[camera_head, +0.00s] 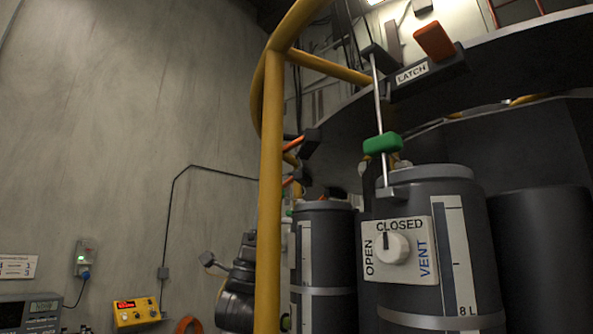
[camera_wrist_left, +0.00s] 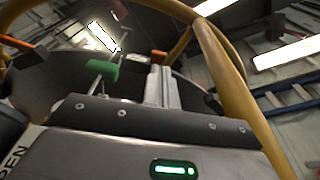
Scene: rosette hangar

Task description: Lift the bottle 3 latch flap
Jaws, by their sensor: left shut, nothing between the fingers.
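An orange latch flap (camera_head: 434,42) stands tilted up on a dark block labelled LATCH, on the curved rim above the nearest bottle (camera_head: 430,280). No bottle number is readable. A green handle (camera_head: 382,144) sits on a thin rod below and left of the flap; a green handle also shows in the left wrist view (camera_wrist_left: 102,71). My left gripper (camera_wrist_left: 160,70) is shut and empty, its grey fingers pointing up toward the rim. A small orange piece (camera_wrist_left: 158,56) shows just beyond the fingertips; I cannot tell which flap it is. My right gripper is not in view.
A yellow post and rail (camera_head: 271,190) rises left of the bottles and shows on the right in the wrist view. A second dark bottle (camera_head: 325,265) stands behind the nearest one. The nearest bottle bears an OPEN/CLOSED/VENT knob (camera_head: 393,247). A yellow box (camera_head: 136,312) sits lower left.

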